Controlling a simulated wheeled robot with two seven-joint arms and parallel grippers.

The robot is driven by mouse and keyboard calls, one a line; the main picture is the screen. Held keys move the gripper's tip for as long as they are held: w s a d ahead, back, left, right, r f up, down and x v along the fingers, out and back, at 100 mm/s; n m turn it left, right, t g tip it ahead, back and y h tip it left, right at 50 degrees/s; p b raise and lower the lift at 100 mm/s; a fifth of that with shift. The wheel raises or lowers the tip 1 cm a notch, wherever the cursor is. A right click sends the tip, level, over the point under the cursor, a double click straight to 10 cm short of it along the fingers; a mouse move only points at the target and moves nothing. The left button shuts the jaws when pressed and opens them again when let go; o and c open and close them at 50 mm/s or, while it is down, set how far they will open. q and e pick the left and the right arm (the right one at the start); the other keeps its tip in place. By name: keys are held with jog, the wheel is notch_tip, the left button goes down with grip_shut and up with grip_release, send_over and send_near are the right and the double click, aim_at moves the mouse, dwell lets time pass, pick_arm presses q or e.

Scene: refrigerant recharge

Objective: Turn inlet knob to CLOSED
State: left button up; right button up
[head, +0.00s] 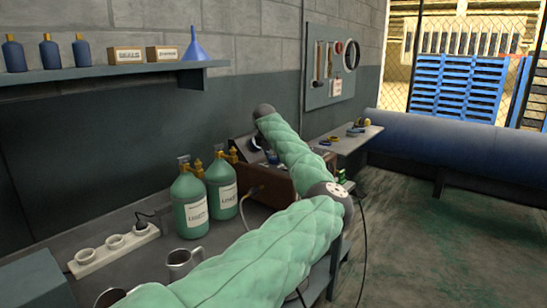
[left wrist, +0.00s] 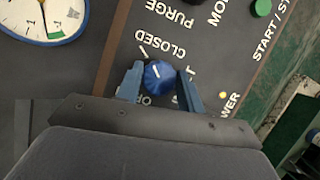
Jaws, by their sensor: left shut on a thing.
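The blue inlet knob (left wrist: 159,77) stands on the dark control panel (left wrist: 150,22) in the left wrist view. A white line on it tilts to the upper left, toward the tick beside the word CLOSED. My left gripper (left wrist: 160,84) has one blue finger on each side of the knob and is shut on it. Lettering below the knob is partly hidden by the gripper. In the head view, my padded left arm reaches to the recharge unit (head: 284,180), hiding much of its panel. My right gripper is out of view.
A round gauge (left wrist: 44,14) and a green button (left wrist: 263,8) flank the panel lettering. Two green bottles (head: 190,203) and a metal mug (head: 182,262) stand on the bench near my arm. A power strip (head: 115,250) lies left. Open floor is at right.

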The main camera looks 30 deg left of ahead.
pick_arm(q)
jog(key=shift+r, duration=0.1)
jog(key=o, duration=1)
jog(key=shift+s+r, duration=0.15)
jog(key=shift+r, duration=0.15)
jog(key=shift+b+v, duration=0.65)
jog(key=shift+v, duration=2.85)
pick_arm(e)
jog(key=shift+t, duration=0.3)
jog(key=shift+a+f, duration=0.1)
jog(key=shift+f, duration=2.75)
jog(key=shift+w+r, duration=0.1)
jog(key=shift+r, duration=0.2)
